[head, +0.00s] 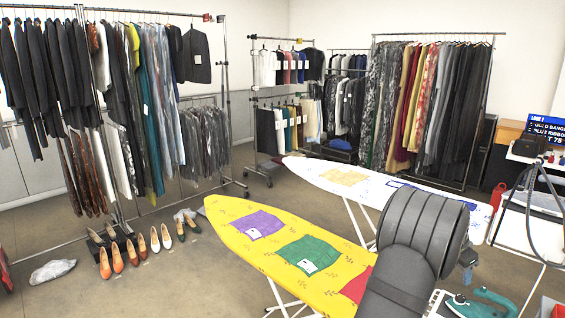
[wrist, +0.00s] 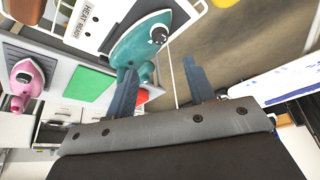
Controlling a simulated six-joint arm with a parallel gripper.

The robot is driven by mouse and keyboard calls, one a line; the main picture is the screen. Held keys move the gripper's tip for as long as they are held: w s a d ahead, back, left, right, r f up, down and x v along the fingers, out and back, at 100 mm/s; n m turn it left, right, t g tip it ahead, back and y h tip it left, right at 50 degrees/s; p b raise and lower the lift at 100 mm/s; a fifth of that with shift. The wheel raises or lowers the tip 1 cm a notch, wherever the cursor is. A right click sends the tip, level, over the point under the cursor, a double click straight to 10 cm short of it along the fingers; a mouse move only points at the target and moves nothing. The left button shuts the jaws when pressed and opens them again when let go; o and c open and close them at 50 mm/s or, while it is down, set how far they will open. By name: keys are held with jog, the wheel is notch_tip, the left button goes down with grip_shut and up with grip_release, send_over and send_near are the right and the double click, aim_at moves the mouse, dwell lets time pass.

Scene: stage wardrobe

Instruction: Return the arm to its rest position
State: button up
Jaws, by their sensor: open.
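My gripper (wrist: 159,66) shows in the wrist view with its two dark fingers spread apart and nothing between them. A teal iron (wrist: 138,45) appears just beyond the left finger, which partly overlaps it in the picture; I cannot tell how near it is. In the head view my dark grey arm stands at the lower right, in front of the yellow ironing board (head: 232,222) and the white ironing board (head: 305,166). The teal iron (head: 482,303) is at the bottom right of the head view.
Purple (head: 258,224) and green (head: 310,256) cloth pieces lie on the yellow board, with a red one (head: 357,286) partly behind my arm. A pink iron (wrist: 28,76) shows in the wrist view. Clothes racks and a row of shoes (head: 133,249) stand left. Open floor lies between.

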jog(key=x, duration=1.1)
jog(key=shift+d+f, duration=0.1)
jog(key=shift+f, duration=0.1)
jog(key=m+g, duration=0.1)
jog(key=m, duration=0.1)
jog(key=shift+w+r+m, duration=0.15)
jog(key=shift+m, duration=0.25)
jog(key=a+v, duration=0.1)
jog(key=v, duration=1.6)
jog(key=s+f+n+g+h, duration=0.1)
jog(key=s+f+n+g, duration=0.2)
jog(key=f+n, duration=0.3)
jog(key=shift+s+h, duration=0.3)
jog(key=shift+h, duration=0.1)
jog(key=w+r+m+t+y, duration=0.2)
jog(key=w+r+m+t, duration=0.1)
jog(key=r+m, duration=0.25)
send_near(460, 296)
jog(key=f, duration=0.2)
jog(key=shift+d+f+m, duration=0.35)
jog(key=shift+d+f, duration=0.05)
